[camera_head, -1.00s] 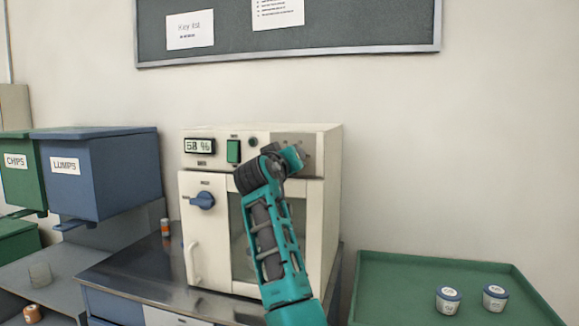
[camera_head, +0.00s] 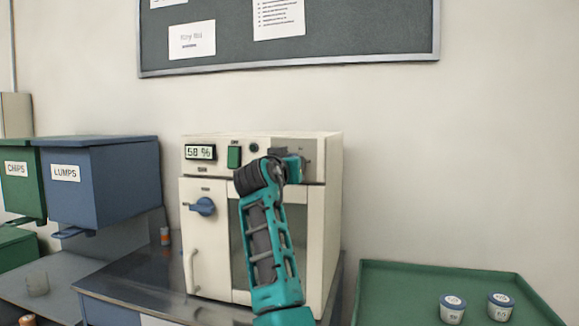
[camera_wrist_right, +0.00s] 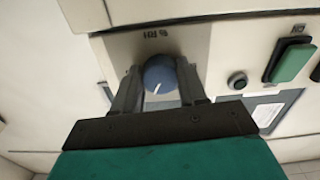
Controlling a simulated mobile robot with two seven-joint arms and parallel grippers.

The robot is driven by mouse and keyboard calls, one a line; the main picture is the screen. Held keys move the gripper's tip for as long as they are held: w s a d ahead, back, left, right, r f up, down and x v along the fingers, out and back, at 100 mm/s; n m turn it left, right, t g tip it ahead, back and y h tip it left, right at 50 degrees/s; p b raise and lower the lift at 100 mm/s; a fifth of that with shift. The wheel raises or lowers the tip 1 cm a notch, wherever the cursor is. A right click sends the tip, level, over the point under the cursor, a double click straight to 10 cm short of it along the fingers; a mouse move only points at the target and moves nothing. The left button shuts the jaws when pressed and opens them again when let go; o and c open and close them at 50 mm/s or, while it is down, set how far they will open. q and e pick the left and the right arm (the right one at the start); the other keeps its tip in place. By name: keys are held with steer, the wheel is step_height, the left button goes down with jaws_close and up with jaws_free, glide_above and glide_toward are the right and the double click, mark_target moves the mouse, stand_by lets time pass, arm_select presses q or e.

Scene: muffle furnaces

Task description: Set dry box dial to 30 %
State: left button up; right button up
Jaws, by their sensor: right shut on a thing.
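The dry box (camera_head: 327,200) is a cream cabinet on a metal-topped bench. Its display (camera_head: 200,152) seems to read 58 %, slightly blurred. In the right wrist view the dial (camera_wrist_right: 160,74) is a round blue knob with a white pointer line, below a "% RH" label. My right gripper (camera_wrist_right: 157,88) is shut on the dial, one finger on each side. In the head view my right arm hides the dial, with the gripper (camera_head: 294,163) at the panel's upper right. My left gripper is not in view.
A green tray (camera_head: 400,275) with two small tubs is at right. Blue (camera_head: 115,190) and green bins hang at left. A noticeboard (camera_head: 350,35) is above.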

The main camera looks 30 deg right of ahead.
steer(key=shift+f, duration=0.1)
steer(key=o, duration=1)
steer(key=shift+c, duration=0.2)
steer(key=shift+o, duration=0.5)
steer(key=shift+a, duration=0.1)
steer(key=v, duration=1.2)
steer(key=shift+s+a+b, duration=0.25)
steer(key=shift+a+b, duration=0.05)
steer(key=shift+b, duration=0.15)
